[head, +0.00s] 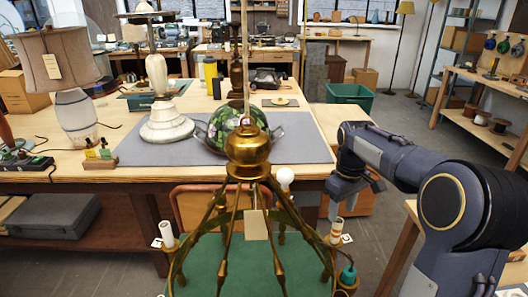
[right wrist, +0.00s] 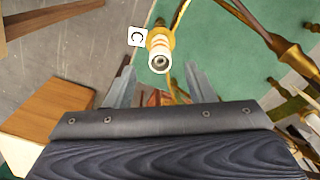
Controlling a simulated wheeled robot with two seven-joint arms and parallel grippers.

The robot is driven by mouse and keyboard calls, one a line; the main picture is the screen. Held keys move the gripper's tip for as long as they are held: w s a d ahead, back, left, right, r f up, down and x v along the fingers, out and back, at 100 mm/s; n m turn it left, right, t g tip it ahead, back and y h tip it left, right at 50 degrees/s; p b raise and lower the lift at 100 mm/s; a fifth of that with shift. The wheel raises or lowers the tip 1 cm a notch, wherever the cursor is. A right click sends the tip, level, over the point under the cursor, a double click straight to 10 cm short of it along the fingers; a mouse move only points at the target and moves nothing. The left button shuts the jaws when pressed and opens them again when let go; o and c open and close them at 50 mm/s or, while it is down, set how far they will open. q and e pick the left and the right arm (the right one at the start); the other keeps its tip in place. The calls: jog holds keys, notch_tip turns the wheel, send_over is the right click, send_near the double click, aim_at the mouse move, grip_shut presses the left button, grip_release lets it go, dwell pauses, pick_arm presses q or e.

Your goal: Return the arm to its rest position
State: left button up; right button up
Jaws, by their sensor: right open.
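My right arm (head: 395,155) comes in from the right in the head view and reaches toward the brass chandelier (head: 248,150). My right gripper (head: 352,203) is beside the chandelier's right side, close above a white-and-brass candle socket (head: 337,228). In the right wrist view the gripper (right wrist: 161,72) has its two fingers spread, with nothing held. The socket (right wrist: 160,58), with a white tag marked C (right wrist: 137,36), shows in line with the gap between the fingers. The left gripper is not in view.
The workbench (head: 300,115) behind holds a grey mat (head: 300,147), a stained-glass shade (head: 222,128) and lamps. A white bulb (head: 284,178) stands on the chandelier. A teal-topped socket (head: 347,275) is at its front right. A green bin (head: 350,95) stands on the floor behind.

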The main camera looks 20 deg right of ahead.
jog(key=s+a+f+m+t+y, duration=0.2)
jog(key=s+a+m+t+y, duration=0.1)
jog(key=s+a, duration=1.5)
jog(key=s+m+t, duration=0.1)
jog(key=s+t, duration=0.1)
jog(key=s, duration=0.2)
jog(key=shift+t+y, duration=0.3)
jog(key=shift+y, duration=0.1)
